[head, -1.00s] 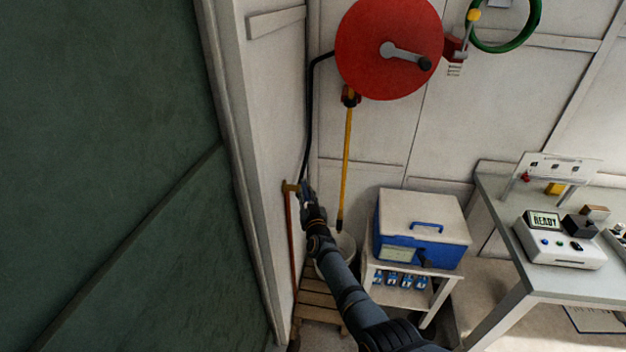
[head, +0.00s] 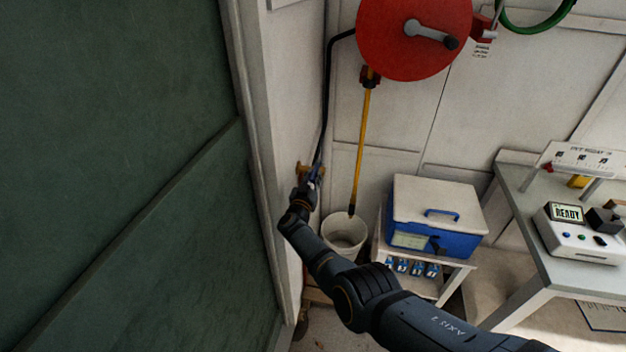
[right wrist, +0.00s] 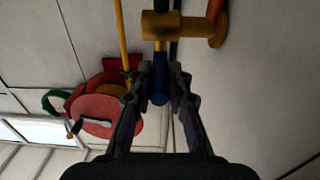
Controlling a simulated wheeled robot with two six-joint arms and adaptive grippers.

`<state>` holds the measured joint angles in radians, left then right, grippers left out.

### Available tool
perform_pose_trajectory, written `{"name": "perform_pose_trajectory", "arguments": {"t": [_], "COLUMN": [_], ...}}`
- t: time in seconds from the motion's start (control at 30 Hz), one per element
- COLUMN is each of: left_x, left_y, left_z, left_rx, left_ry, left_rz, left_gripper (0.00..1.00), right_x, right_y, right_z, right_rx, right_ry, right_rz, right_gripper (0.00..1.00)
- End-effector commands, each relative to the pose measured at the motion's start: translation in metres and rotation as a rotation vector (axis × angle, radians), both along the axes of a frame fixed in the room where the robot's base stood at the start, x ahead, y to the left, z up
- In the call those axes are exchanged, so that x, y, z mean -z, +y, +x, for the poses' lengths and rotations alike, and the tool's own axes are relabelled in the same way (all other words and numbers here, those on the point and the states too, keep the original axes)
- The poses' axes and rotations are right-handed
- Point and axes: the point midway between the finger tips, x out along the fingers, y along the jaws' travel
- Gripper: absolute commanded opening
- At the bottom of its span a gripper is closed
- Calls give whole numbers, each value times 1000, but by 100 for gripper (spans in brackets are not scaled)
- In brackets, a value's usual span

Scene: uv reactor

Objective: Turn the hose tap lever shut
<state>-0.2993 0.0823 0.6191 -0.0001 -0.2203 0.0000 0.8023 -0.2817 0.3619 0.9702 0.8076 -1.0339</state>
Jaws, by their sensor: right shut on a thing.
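The hose tap is a brass fitting (head: 303,168) on the white wall in the corner, left of the hose reel. In the right wrist view its brass body (right wrist: 163,27) is at the top. A blue lever (right wrist: 160,88) extends from it toward my camera. My right gripper (right wrist: 157,78) has its two dark fingers on either side of the lever and is shut on it. In the head view my right gripper (head: 313,180) is at the tap and partly covers it. My left gripper is in neither view.
A red hose reel (head: 414,38) hangs above, with a yellow hose (head: 361,140) hanging toward a white bucket (head: 345,233). A blue and white box (head: 437,217) stands on a small shelf to the right. A green panel (head: 110,170) fills the left side.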

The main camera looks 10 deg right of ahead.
Motion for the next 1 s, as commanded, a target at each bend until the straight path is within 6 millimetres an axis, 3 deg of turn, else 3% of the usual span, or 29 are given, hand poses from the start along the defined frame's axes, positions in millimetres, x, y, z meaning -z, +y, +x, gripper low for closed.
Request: {"name": "perform_pose_trajectory", "arguments": {"t": [0.33, 0.37, 0.5, 1.0], "left_x": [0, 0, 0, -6], "left_y": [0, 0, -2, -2], "left_z": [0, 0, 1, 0], "left_rx": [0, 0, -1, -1], "left_ry": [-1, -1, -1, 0], "left_rz": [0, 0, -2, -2], "left_gripper": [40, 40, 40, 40], "right_x": [-5, -5, -3, -4], "right_y": [0, 0, 0, -1], "right_z": [2, 2, 1, 0], "right_rx": [1, 1, 1, -16], "right_ry": [-7, -7, -4, -2], "right_rz": [0, 0, 0, 0], "right_gripper": [0, 22, 41, 42]}}
